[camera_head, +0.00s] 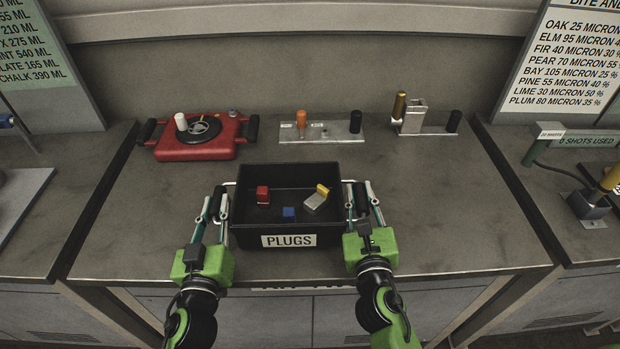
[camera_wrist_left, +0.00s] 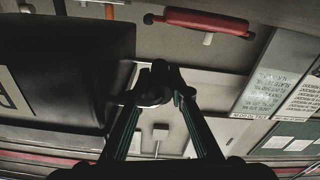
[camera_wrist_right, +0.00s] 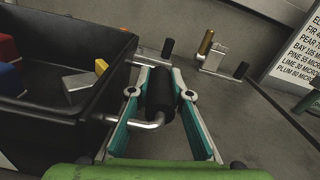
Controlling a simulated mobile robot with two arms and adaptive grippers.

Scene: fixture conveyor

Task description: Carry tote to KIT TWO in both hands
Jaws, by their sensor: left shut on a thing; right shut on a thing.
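The black tote (camera_head: 290,226) with the label PLUGS is at the middle of the bench in the head view. Inside it lie a red block (camera_head: 262,194), a blue block (camera_head: 289,212) and a grey piece with a yellow part (camera_head: 316,201). My left gripper (camera_head: 217,196) is shut on the tote's left handle, which is dark in the left wrist view (camera_wrist_left: 155,85). My right gripper (camera_head: 361,194) is shut on the right handle; the right wrist view shows its black grip (camera_wrist_right: 160,94) between the fingers. I cannot tell whether the tote touches the bench.
Behind the tote stand a red fixture (camera_head: 194,150) with a dial, a grey plate (camera_head: 322,131) with an orange post, and another fixture (camera_head: 425,120) with a brass cylinder. Bench (camera_head: 460,220) to the tote's right is clear. Gaps separate the side benches.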

